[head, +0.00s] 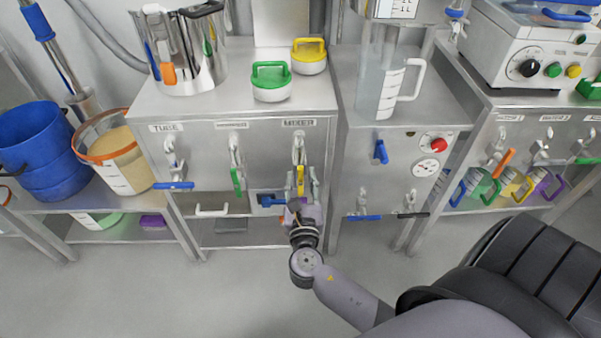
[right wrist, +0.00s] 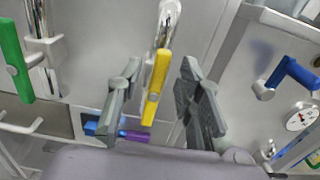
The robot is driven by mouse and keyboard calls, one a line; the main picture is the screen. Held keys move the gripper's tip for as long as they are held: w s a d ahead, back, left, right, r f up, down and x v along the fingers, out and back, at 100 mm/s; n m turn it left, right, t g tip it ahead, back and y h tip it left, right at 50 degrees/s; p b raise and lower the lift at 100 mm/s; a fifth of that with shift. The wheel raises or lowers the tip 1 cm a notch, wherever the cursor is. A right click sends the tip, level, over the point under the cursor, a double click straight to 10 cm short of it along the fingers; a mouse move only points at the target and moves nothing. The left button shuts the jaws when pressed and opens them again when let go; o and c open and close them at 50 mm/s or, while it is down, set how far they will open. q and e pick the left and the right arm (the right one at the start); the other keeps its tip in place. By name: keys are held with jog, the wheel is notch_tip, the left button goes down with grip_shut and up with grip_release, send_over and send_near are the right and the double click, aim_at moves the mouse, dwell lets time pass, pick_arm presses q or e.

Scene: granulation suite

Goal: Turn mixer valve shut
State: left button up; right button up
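The mixer valve has a yellow handle (head: 300,181) that hangs straight down from a metal pipe fitting under the label MIXER (head: 299,123). In the right wrist view the yellow handle (right wrist: 156,84) stands nearly upright between my right gripper's fingers. My right gripper (head: 302,184) is open in front of the valve, and the right wrist view shows its two fingers (right wrist: 158,82) apart, one on each side of the handle. A gap shows on both sides, so I see no grip on it. My left gripper is not in view.
A green-handled valve (head: 237,181) hangs to the left, and a blue-handled one (head: 175,186) labelled TUBE lies crosswise farther left. A blue handle (head: 381,152) and a gauge (head: 426,168) are on the panel to the right. A drawer handle (head: 212,210) sits below.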

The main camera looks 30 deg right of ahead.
jog(key=shift+x, duration=1.5)
jog(key=shift+c, duration=0.2)
grip_shut()
